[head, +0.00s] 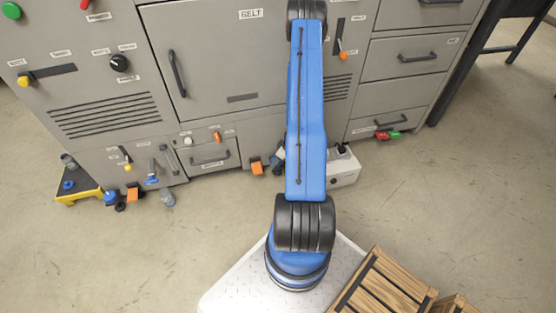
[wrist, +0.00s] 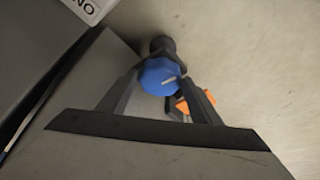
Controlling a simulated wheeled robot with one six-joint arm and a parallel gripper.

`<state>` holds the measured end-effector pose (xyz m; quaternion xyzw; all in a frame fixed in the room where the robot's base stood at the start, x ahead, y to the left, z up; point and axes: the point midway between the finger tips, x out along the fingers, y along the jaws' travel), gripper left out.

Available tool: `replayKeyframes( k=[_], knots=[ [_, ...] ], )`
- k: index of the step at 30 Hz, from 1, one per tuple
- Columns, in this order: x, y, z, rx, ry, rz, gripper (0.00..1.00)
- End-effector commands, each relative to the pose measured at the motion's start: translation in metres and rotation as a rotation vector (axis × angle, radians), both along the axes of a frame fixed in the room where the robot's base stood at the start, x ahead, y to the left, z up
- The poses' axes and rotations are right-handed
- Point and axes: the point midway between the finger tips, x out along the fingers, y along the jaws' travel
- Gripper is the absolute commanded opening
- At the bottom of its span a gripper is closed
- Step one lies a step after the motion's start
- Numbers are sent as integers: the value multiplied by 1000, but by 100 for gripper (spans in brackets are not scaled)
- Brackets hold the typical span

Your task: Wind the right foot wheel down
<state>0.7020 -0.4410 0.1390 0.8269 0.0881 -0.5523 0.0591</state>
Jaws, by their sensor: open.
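In the wrist view, a blue faceted foot wheel (wrist: 158,76) with a pale pointer mark lies between the fingertips of my gripper (wrist: 163,80). The fingers are open, one on each side of the wheel. I cannot tell whether either finger touches it. A black round part (wrist: 162,44) shows just beyond the wheel. An orange pedal or lever (wrist: 196,102) shows by the right finger, partly hidden by it.
An orange pedal (head: 256,167) and a white box (head: 345,168) are near the arm. Wooden crates (head: 385,285) stand at front right. The left floor is open.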

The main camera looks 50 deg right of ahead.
Motion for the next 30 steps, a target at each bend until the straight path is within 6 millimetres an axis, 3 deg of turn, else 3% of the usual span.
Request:
replayKeyframes(
  k=[7, 11, 22, 30],
  knots=[
    [0, 0, 0, 0, 0, 0, 58],
    [0, 0, 0, 0, 0, 0, 28],
    [0, 1, 0, 1, 1, -44, 28],
    [0, 3, 0, 1, 1, -209, 28]
  ],
)
